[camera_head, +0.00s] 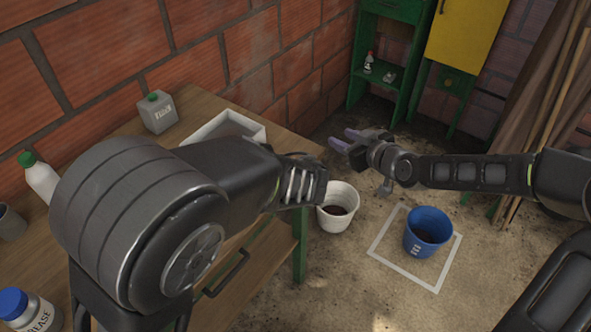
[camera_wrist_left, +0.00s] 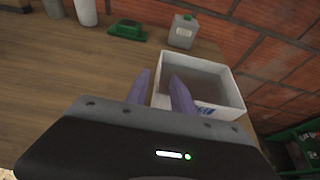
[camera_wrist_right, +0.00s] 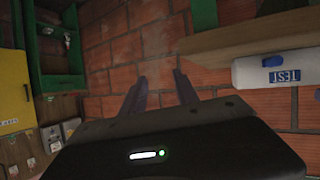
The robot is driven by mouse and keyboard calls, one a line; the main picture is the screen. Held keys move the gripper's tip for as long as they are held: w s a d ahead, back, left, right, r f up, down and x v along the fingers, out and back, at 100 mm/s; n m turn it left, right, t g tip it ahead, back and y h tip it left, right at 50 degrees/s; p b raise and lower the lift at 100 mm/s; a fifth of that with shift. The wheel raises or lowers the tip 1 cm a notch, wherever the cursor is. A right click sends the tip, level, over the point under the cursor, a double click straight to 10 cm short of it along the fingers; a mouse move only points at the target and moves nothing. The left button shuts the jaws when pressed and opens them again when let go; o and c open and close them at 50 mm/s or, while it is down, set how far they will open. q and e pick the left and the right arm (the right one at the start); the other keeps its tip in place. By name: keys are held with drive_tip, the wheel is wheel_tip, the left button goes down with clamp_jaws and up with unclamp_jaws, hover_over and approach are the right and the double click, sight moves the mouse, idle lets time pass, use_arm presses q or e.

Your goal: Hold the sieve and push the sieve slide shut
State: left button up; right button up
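The sieve seems to be the pale, open-topped box (camera_head: 258,133) with a grey inside, at the far end of the workbench; the left wrist view shows it (camera_wrist_left: 232,82) just beyond my left fingertips. I cannot make out its slide. My left gripper (camera_wrist_left: 161,80) is open and empty, its fingers overlapping the box's near left corner in the picture; contact cannot be told. The head view hides its fingers behind my arm. My right gripper (camera_head: 342,140) is open and empty, in the air right of the bench. The box's labelled side (camera_wrist_right: 250,76) shows upside down in the right wrist view.
The workbench (camera_head: 195,103) also holds a grey canister (camera_head: 158,114), a white bottle (camera_head: 40,178) and a grease jar (camera_head: 25,312). A white bucket (camera_head: 338,205) and a blue bucket (camera_head: 428,232) stand on the floor. A green shelf (camera_head: 352,88) is behind.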

drive_tip(key=s+a+y, duration=0.1)
drive_tip(key=s+a, duration=0.2)
drive_tip(key=a, duration=0.1)
drive_tip(key=s+a+g+y, duration=0.1)
drive_tip(key=s+a, duration=0.2)
drive_tip(key=shift+s+a+n+y, duration=0.35)
drive_tip(key=shift+s+n+y, duration=0.05)
drive_tip(key=s+a+r+n+g+y, duration=0.1)
drive_tip(key=s+a+r+y, duration=0.1)
drive_tip(key=s+a, duration=0.2)
drive_tip(key=shift+s+a+g, duration=0.2)
drive_tip(key=shift+s+g, duration=0.2)
drive_tip(key=shift+s, duration=0.45)
use_arm(q)
drive_tip(key=shift+x, duration=3.95)
clamp_jaws()
